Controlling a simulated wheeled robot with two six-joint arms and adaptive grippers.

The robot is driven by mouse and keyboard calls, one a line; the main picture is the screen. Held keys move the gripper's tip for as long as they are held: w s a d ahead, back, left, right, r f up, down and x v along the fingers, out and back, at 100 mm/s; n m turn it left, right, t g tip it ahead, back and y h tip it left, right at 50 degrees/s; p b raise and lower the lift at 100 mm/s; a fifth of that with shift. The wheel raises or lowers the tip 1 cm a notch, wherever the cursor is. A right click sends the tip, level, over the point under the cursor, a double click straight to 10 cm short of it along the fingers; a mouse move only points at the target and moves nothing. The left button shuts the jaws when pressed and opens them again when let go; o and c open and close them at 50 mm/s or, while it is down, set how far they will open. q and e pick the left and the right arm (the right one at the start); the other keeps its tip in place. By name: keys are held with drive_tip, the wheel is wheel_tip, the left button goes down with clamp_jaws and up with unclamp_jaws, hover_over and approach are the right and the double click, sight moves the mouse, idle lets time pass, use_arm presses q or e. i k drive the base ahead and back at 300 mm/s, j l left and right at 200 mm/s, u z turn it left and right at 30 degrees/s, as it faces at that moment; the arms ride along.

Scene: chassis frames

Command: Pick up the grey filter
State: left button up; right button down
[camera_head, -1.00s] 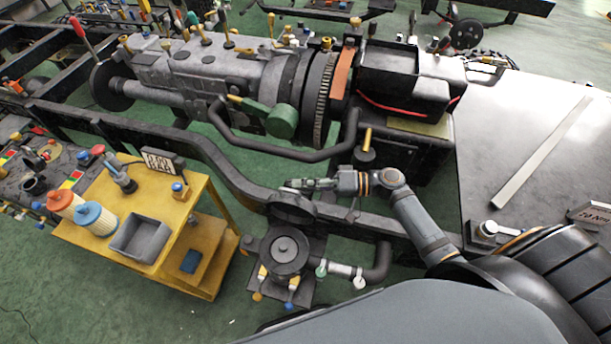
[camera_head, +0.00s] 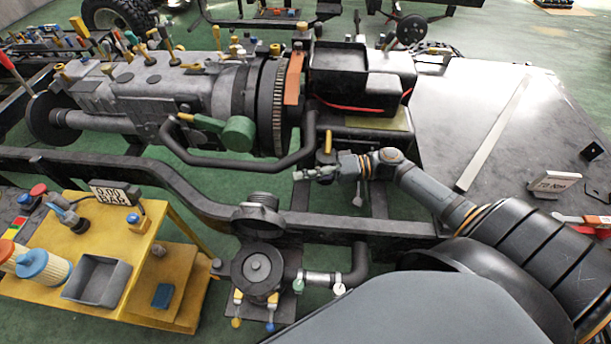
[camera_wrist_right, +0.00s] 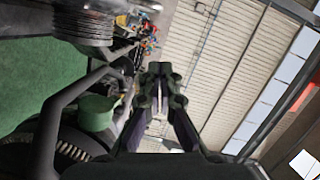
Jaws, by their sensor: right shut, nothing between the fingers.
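No loose part is plainly the grey filter. The likeliest is a dark grey round canister (camera_head: 258,268) with a lid, low beside the chassis rail. A ribbed, ring-topped dark grey part (camera_head: 262,207) stands just behind it. A ribbed grey cylinder (camera_wrist_right: 82,24), perhaps that same part, shows at the top left of the right wrist view. My right gripper (camera_head: 298,175) is over the rail, behind and to the right of the ribbed part, apart from it. In the wrist view its fingertips (camera_wrist_right: 158,72) are together and empty. My left gripper is out of view.
A yellow cart (camera_head: 150,262) at the left holds a grey tray (camera_head: 97,281), a blue-topped filter (camera_head: 45,268) and an orange-topped filter. The engine with a green cylinder (camera_head: 238,134) and a bent black pipe lies behind. The dark chassis rail (camera_head: 330,225) runs across the middle.

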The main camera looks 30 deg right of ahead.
sight(257, 269)
drive_tip(key=k+j, duration=0.3)
drive_tip(key=k, duration=0.15)
drive_tip(key=k+j, duration=0.35)
drive_tip(key=k, duration=0.1)
